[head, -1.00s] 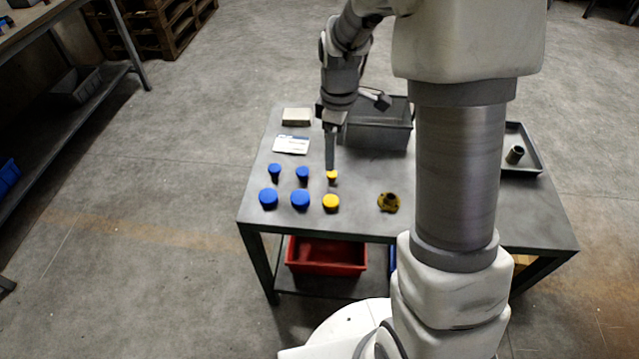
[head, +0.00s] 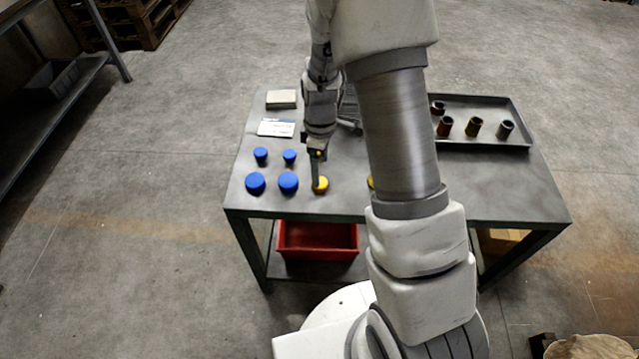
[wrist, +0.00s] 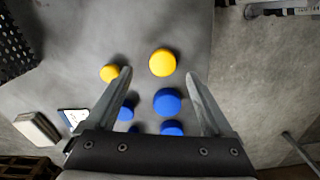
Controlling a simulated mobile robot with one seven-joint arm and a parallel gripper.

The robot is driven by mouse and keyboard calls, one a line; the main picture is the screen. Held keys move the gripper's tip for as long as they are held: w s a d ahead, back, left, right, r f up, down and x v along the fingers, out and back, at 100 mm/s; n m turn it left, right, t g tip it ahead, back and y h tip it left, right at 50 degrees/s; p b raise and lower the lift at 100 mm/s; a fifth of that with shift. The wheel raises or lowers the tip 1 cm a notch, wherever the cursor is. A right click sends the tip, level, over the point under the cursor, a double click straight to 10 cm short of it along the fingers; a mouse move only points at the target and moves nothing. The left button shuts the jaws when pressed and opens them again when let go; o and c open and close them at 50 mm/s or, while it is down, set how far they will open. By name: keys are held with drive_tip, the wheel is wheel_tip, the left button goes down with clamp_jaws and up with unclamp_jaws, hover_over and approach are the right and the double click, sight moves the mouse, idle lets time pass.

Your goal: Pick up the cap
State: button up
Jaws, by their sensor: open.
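A large yellow cap (head: 322,185) sits near the table's front edge; it also shows in the wrist view (wrist: 162,62). A small yellow cap (wrist: 110,73) lies left of it in the wrist view, just outside the left finger. Large blue caps (head: 288,182) and small blue caps (head: 289,156) stand left of the yellow ones in the head view. My gripper (wrist: 158,74) is open and empty, pointing down. Its fingertips straddle the line to the large yellow cap in the wrist view. In the head view a finger (head: 315,172) overlaps the large yellow cap; contact cannot be told.
A tray (head: 520,110) with several brown and dark cylinders (head: 475,127) stands at the right. A box (head: 281,99) and a white card (head: 276,127) lie at the table's back left. A red bin (head: 318,240) is below the table. My arm hides the middle of the table.

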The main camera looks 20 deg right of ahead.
drive_tip(key=f, duration=0.2)
drive_tip(key=f+b, duration=0.1)
drive_tip(key=f, duration=0.2)
drive_tip(key=shift+s+a, duration=0.1)
drive_tip(key=shift+s, duration=0.1)
drive_tip(key=shift+r, duration=0.1)
drive_tip(key=shift+c, duration=0.3)
clamp_jaws()
drive_tip(key=shift+r, duration=0.1)
